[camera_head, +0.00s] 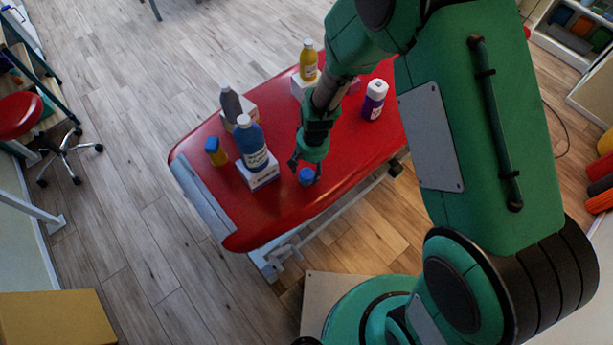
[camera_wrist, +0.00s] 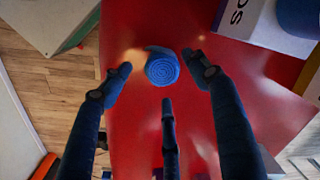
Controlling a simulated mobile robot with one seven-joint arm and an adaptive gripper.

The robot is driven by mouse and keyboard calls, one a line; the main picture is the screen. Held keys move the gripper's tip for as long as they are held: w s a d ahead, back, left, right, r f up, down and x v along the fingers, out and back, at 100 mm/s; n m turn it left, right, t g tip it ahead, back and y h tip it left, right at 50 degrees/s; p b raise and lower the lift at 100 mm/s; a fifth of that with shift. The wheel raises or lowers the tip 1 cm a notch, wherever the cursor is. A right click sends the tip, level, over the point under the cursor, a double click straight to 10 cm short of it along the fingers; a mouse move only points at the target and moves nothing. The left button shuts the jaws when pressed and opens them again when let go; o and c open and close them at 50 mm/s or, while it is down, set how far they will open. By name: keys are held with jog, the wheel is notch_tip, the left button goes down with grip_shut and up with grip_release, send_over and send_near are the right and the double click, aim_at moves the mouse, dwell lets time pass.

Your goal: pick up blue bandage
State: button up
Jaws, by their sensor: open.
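The blue bandage (camera_head: 306,177) is a small roll on the red treatment table (camera_head: 230,225), near its front edge. In the wrist view the blue bandage (camera_wrist: 162,67) shows its round coiled end, with a little red surface around it. My gripper (camera_head: 304,168) is open just above and around the roll. In the wrist view my gripper (camera_wrist: 163,82) has one finger to the left, one to the right and one below the roll. The fingers look apart from it, and nothing is held.
A blue bottle (camera_head: 251,145) on a white box (camera_head: 258,174) stands close left of my gripper. A grey bottle (camera_head: 231,104), a yellow bottle with a blue cap (camera_head: 215,152), a yellow bottle (camera_head: 308,62) and a purple-and-white bottle (camera_head: 374,100) stand farther off. The table's front left is clear.

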aim_at(307, 173)
jog(key=shift+w+a+f+b, duration=0.15)
jog(key=shift+f+b, duration=0.3)
jog(key=shift+f, duration=0.85)
jog(key=shift+w+a+f+b, duration=0.15)
jog(key=shift+f+b, duration=0.25)
jog(key=shift+f, duration=0.9)
jog(key=shift+s, duration=0.1)
jog(key=shift+c, duration=0.3)
jog(key=c, duration=1.2)
